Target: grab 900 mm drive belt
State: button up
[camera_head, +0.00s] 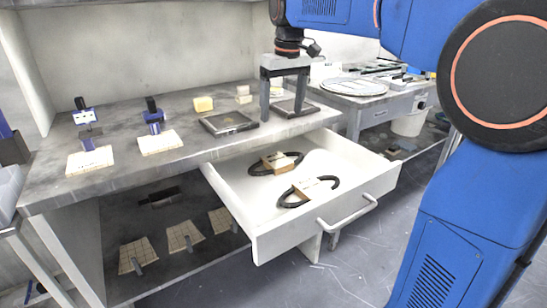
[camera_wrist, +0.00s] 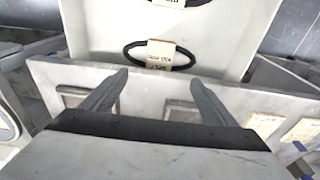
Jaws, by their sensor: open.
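Two black drive belts lie in an open white drawer (camera_head: 228,184), each with a cardboard label sleeve. The rear belt (camera_head: 256,173) lies towards the bench, and the front belt (camera_head: 284,204) lies near the drawer's handle side. The printed lengths are too small to read surely, so I cannot tell which is 900 mm. In the wrist view one belt (camera_wrist: 128,47) shows whole beyond my fingers and another (camera_wrist: 205,3) is cut by the top edge. My gripper (camera_head: 283,112) is open and empty above the bench, behind the drawer; its fingers also show in the wrist view (camera_wrist: 158,80).
The grey bench (camera_head: 130,120) carries dark square trays (camera_head: 228,123), yellow blocks (camera_head: 203,104) and two blue-and-black devices (camera_head: 153,117) by cream pads. Tan pads (camera_head: 184,236) lie on the shelf below. A second table (camera_head: 365,99) stands behind. The floor before the drawer is clear.

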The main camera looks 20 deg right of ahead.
aim_at(277, 159)
jog(key=f, duration=0.5)
jog(key=w+f, duration=0.1)
jog(key=f, duration=0.5)
jog(key=w+f, duration=0.1)
jog(key=f, duration=0.5)
jog(key=shift+w+a+f, duration=0.1)
jog(key=shift+a, duration=0.25)
jog(key=c, duration=1.2)
